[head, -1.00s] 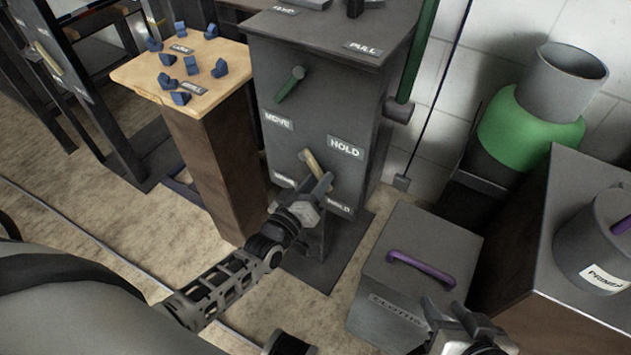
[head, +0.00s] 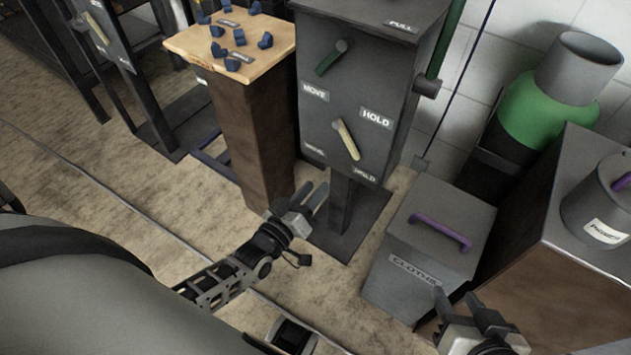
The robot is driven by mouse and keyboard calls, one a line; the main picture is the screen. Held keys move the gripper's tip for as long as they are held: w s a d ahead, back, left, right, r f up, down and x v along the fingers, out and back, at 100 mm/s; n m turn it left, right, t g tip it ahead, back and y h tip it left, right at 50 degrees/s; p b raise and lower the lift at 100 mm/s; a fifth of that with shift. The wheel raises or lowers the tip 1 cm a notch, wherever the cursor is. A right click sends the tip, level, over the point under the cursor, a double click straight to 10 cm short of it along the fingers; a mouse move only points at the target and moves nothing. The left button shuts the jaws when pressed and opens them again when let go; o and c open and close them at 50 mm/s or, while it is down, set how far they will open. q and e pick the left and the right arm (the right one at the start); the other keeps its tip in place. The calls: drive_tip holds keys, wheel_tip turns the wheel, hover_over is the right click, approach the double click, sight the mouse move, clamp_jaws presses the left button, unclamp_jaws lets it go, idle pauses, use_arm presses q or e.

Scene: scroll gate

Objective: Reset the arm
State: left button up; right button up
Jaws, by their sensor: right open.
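My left gripper (head: 312,196) is open and empty, in front of and below the dark grey control box. Its fingers point up and right and touch nothing that I can see. The box (head: 360,85) carries a beige lever (head: 346,140) between labels reading MOVE and HOLD, and a green lever (head: 331,58) above it. The beige lever tilts with its lower end to the right. My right gripper (head: 478,306) is open at the bottom right, in front of the grey CLOTHS bin, with nothing visible between its fingers.
The grey bin (head: 400,284) has a purple handle (head: 440,232). A wooden-topped pedestal (head: 268,66) with several small blue pieces stands left of the box. A grey and green cylinder (head: 545,110) and a lidded pot (head: 598,212) stand at the right.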

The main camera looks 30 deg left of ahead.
use_arm(q)
drive_tip(key=shift+s+a, duration=0.1)
drive_tip(key=shift+s, duration=0.8)
use_arm(e)
drive_tip(key=shift+s+a+r, duration=0.1)
drive_tip(key=shift+s+r, duration=0.3)
drive_tip(key=shift+f, duration=0.1)
